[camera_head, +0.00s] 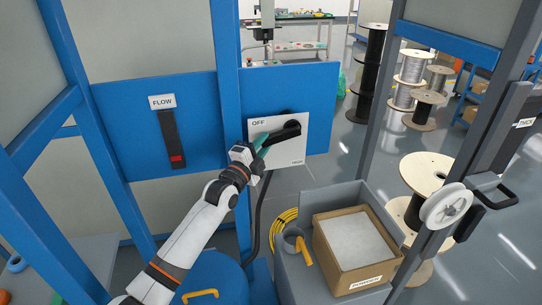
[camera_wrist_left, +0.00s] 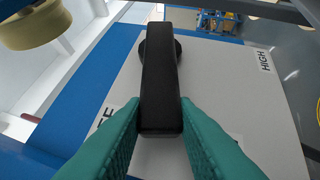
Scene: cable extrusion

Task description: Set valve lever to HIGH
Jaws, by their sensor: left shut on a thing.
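The black valve lever (camera_head: 283,135) sits on a white plate (camera_head: 290,155) fixed to a blue panel. My left gripper (camera_head: 261,143) is shut on the lever's free end. In the left wrist view the teal fingers (camera_wrist_left: 160,130) lie on both sides of the lever (camera_wrist_left: 160,80), and the HIGH label is at the right. The left label is partly hidden. My right gripper is not in view.
A FLOW gauge (camera_head: 170,138) with a red mark is on the panel left of the blue post (camera_head: 228,100). Below the plate are a black hose (camera_head: 261,212), a yellow cable coil (camera_head: 284,228) and a cardboard box (camera_head: 354,250). Cable spools (camera_head: 424,175) stand at the right.

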